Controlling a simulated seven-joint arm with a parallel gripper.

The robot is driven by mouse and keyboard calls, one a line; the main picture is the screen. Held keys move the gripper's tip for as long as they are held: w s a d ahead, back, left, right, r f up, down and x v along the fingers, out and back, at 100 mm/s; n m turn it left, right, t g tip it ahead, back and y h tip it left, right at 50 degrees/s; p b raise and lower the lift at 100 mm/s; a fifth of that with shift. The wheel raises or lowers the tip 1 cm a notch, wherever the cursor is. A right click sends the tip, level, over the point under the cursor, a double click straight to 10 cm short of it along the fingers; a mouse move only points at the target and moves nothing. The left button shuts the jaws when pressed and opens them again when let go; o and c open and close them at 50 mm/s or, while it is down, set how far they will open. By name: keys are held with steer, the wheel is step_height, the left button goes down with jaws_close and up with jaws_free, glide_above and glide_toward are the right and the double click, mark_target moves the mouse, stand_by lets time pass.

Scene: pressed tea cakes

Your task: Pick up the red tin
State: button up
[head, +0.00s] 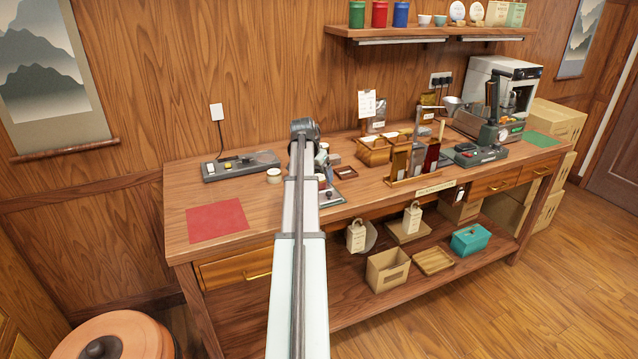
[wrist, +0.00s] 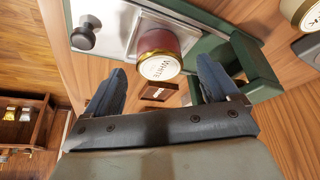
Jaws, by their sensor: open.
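A dark red tin (wrist: 157,40) with a gold rim and a white lettered end shows in the wrist view, on or against a pale grey device (wrist: 112,22). My gripper (wrist: 160,66) is open, its two dark fingers apart on either side below the tin in the picture. Nothing is held, and I cannot tell how far the tin is from the fingertips. Another red tin (head: 379,14) stands on the wall shelf between a green tin (head: 357,14) and a blue tin (head: 401,14).
A black knob (wrist: 86,33) and a green frame (wrist: 258,70) are close to the fingers. In the head view, a wooden rack (head: 414,178) and a wooden tray (head: 375,155) stand right of my arm. Bench space around the red mat (head: 217,221) is clear.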

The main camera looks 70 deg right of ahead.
steer(key=shift+x, duration=1.05)
steer(key=c, duration=1.2)
step_height(320, 180, up, 9)
steer(key=shift+w+r, duration=0.1)
steer(key=shift+c, duration=0.2)
steer(key=w+a, duration=0.6)
steer(key=w, duration=0.4)
steer(key=shift+w+a+f, duration=0.25)
steer(key=shift+f, duration=0.1)
